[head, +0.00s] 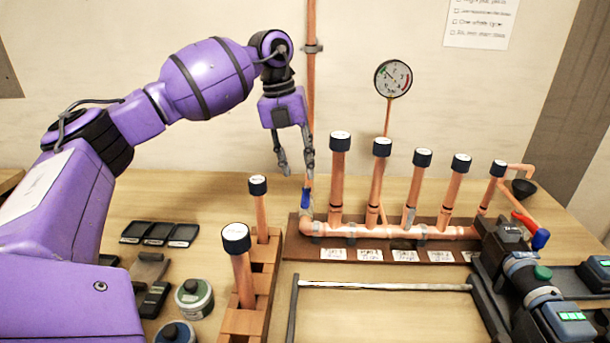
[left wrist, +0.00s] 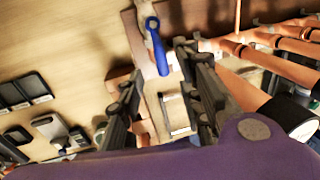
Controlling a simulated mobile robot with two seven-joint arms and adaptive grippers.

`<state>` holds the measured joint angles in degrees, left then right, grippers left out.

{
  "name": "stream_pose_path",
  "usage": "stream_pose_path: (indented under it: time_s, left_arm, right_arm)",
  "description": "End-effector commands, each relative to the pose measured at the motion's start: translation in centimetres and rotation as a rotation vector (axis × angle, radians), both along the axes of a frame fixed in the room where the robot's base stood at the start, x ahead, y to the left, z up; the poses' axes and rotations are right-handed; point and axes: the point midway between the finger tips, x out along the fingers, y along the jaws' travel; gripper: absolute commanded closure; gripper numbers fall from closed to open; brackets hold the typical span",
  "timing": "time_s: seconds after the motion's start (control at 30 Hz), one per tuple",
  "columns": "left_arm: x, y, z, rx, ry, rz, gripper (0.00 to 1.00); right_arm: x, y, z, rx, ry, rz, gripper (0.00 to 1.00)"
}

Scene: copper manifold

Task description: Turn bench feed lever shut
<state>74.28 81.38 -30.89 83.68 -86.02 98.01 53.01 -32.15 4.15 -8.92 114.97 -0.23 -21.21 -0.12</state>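The blue feed lever (head: 306,199) stands roughly upright at the left end of the copper manifold (head: 385,231), by the vertical feed pipe. My left gripper (head: 297,172) points down just above the lever and is open, with a clear gap between its fingers. In the left wrist view the blue lever (left wrist: 157,50) lies between and beyond the open fingers (left wrist: 158,72). No grip on it shows. Whether the fingers touch the lever I cannot tell. My right gripper is not in view.
Several black-capped copper stubs (head: 421,185) rise from the manifold. A pressure gauge (head: 393,78) is behind it. A wooden rack (head: 262,270) holds two capped pipes on the left. A red-handled lever (head: 525,220) and dark tools with green displays (head: 568,318) are at the right.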

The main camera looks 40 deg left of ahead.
Motion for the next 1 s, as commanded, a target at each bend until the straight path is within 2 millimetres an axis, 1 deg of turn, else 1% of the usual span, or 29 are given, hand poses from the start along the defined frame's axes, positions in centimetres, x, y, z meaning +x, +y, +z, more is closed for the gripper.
stream_pose_path:
  time_s: [0.17,0.27,0.5,0.63,0.8,1.0]
  left_arm:
    - [0.0,0.0,-0.3,0.003,0.001,0.001,0.67]
    - [0.1,-0.2,-1.5,0.003,0.003,0.001,0.67]
    - [0.4,-0.8,-5.3,0.002,0.003,0.001,0.67]
    - [0.6,-1.1,-6.7,0.001,0.001,0.001,0.67]
    - [0.7,-1.2,-7.5,0.002,-0.001,0.001,0.67]
    - [0.8,-1.2,-7.6,0.002,-0.001,0.001,0.67]
  right_arm:
    - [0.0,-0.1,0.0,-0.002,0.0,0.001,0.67]
    - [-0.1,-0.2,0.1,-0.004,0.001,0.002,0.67]
    - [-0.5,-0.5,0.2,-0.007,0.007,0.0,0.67]
    - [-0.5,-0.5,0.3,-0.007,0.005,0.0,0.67]
    - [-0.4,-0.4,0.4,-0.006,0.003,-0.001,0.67]
    - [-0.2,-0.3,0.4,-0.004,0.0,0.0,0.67]
